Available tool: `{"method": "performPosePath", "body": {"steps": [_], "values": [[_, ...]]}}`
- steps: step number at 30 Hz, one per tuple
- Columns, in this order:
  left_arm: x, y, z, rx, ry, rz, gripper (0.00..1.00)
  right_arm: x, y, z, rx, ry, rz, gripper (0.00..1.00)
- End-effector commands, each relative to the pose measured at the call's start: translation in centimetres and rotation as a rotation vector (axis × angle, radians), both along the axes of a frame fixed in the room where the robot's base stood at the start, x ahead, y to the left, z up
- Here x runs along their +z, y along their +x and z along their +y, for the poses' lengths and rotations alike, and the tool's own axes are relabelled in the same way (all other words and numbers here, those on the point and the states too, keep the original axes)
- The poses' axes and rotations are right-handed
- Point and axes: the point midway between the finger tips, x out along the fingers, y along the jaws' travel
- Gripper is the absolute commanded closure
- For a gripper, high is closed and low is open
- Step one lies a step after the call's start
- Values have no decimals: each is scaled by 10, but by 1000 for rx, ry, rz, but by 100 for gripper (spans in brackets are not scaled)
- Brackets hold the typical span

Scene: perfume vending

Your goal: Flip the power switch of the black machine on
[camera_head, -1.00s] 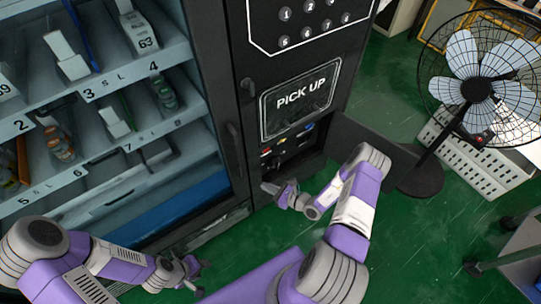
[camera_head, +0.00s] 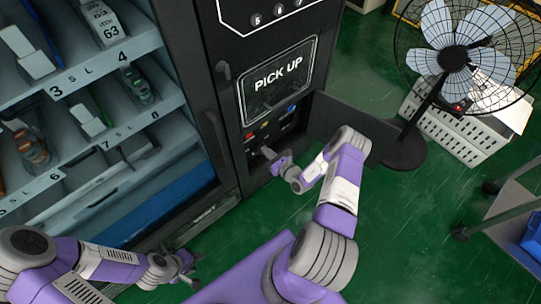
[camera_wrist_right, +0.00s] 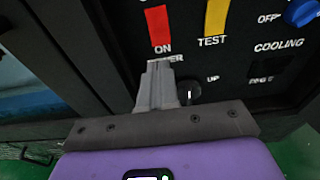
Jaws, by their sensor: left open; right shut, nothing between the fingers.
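The black machine (camera_head: 222,100) has a lower control panel (camera_head: 268,134) beneath the PICK UP window. In the right wrist view, the panel carries a red part (camera_wrist_right: 157,26) above the word ON, with a second label below ending in "ER", partly covered by my fingertips. A yellow part (camera_wrist_right: 215,16) marked TEST is to its right. My right gripper (camera_head: 268,154) is at the panel's lower left; its shut, empty fingers (camera_wrist_right: 158,66) point just below the red part. Whatever lies behind them is hidden; contact cannot be told. My left gripper (camera_head: 190,270) is open and empty, low in front of the machine.
A round knob (camera_wrist_right: 189,92) is right beside my right fingers, and a blue knob (camera_wrist_right: 302,12) is farther right. The panel's black door (camera_head: 347,128) stands open to the right of my right gripper. A fan (camera_head: 453,60) stands beyond it. Green floor is clear below.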

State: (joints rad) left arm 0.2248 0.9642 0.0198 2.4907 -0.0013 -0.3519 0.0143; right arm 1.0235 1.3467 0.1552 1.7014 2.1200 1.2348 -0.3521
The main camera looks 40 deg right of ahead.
Motion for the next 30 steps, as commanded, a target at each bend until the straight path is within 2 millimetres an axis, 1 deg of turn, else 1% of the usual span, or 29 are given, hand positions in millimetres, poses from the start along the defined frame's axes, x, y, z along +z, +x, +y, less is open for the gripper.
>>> {"method": "performPosePath", "body": {"steps": [1,6,12,18,30], "values": [[-7,0,0,0,0,0,56,-5,13,2,3,-1,-2,100],[-19,0,0,0,0,0,56,-10,48,5,2,-1,-2,100],[-31,0,0,0,0,0,56,-13,78,7,2,0,-1,100],[-35,0,0,0,0,0,56,-13,90,8,1,1,0,100],[-33,0,0,0,0,0,56,-13,89,7,1,1,1,100]]}}
